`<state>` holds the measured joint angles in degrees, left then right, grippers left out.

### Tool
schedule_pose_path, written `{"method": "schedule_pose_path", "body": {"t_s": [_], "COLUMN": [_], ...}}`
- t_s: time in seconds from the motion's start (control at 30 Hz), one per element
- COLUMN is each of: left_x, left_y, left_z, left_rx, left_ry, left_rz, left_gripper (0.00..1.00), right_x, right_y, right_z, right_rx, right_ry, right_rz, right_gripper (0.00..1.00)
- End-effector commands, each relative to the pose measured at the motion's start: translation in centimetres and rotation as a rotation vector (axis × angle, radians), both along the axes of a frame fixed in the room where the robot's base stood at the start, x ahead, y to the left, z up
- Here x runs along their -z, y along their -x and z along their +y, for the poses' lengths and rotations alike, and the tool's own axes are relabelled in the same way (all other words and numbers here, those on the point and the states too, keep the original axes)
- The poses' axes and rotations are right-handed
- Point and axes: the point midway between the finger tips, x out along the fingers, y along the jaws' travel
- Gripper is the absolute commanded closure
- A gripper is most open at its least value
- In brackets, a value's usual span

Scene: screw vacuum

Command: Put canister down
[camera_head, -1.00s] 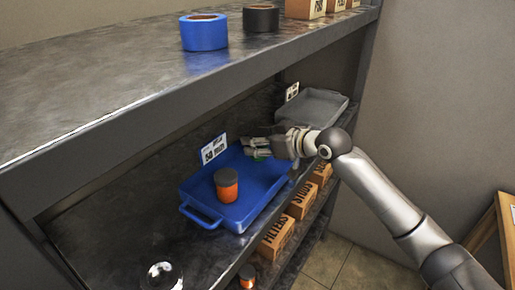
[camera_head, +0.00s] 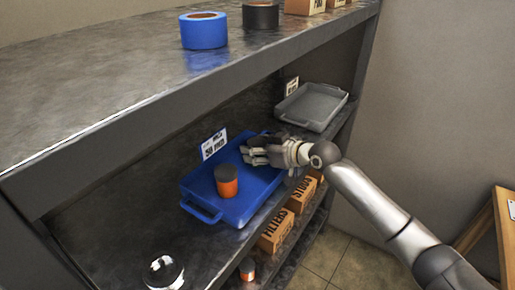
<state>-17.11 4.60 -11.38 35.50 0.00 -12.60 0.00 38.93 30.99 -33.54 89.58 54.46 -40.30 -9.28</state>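An orange canister (camera_head: 227,188) with a dark lid stands upright in the blue tray (camera_head: 204,215) on the middle shelf. My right gripper (camera_head: 250,155) reaches in from the right over the far part of the tray. Its fingers point left, beyond the canister in the picture and apart from it. I cannot tell whether the fingers are open or shut, or whether something is hidden in them. My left gripper is not in view.
A grey tray (camera_head: 313,106) stands farther back on the same shelf. The upper shelf (camera_head: 110,85) overhangs and holds a blue tape roll (camera_head: 203,32) and a black one (camera_head: 260,16). Boxes (camera_head: 275,232) sit below. A shiny round object (camera_head: 163,272) is at the lower left.

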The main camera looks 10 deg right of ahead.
Motion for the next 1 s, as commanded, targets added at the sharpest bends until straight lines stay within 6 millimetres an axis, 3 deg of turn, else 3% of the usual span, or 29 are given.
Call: {"method": "schedule_pose_path", "body": {"t_s": [0.1,0.53,1.0], "left_x": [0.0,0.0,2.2], "left_y": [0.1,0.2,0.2], "left_z": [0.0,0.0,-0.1], "left_rx": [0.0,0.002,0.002], "left_ry": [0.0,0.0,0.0], "left_rz": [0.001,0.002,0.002], "left_gripper": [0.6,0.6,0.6], "right_x": [0.0,-0.4,-3.5], "right_y": [0.0,0.3,6.7], "right_z": [0.0,-0.3,-4.9], "right_rx": [0.0,0.001,0.001], "right_ry": [0.0,0.0,0.003], "right_rz": [0.0,-0.001,-0.001], "right_gripper": [0.29,0.29,0.29]}}
